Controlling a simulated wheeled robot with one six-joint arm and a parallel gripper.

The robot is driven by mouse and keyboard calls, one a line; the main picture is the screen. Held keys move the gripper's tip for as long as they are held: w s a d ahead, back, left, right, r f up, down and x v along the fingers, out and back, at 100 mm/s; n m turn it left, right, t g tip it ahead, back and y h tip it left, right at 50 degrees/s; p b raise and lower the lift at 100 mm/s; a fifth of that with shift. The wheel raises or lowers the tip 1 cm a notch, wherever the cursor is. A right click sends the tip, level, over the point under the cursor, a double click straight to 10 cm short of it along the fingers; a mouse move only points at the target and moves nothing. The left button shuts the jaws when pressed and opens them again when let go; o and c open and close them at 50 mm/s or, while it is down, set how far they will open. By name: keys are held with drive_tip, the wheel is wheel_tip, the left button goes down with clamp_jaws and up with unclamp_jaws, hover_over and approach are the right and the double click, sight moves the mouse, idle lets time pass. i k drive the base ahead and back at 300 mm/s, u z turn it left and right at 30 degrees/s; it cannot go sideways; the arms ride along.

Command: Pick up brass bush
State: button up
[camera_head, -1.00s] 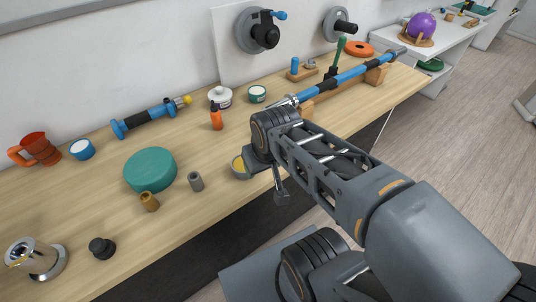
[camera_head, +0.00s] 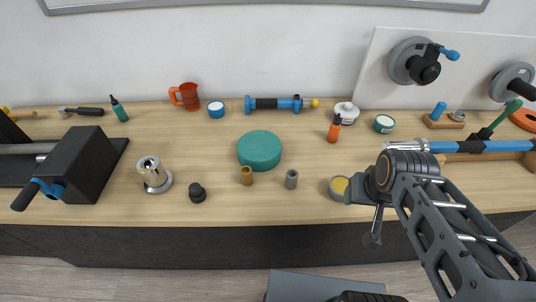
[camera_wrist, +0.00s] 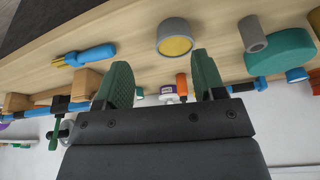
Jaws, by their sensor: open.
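The brass bush (camera_head: 247,175) is a small brown-gold cylinder standing upright on the wooden workbench (camera_head: 100,212), just in front of the round green disc (camera_head: 259,149). A grey bush (camera_head: 291,179) of similar size stands to its right. My gripper (camera_head: 366,215) is at the bench's front edge, well to the right of the brass bush. In the wrist view my gripper (camera_wrist: 160,82) shows its two green fingers wide apart with nothing between them.
A round tin with a yellow top (camera_head: 339,187) lies close to my gripper. A black knob (camera_head: 197,192) and a chrome cylinder (camera_head: 153,174) stand left of the bush. An orange bottle (camera_head: 334,128) is behind. The bench front between knob and grey bush is mostly clear.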

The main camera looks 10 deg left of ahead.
sight(246, 174)
drive_tip(key=z, duration=2.7)
drive_tip(key=k, duration=1.8)
drive_tip(key=u, duration=2.2)
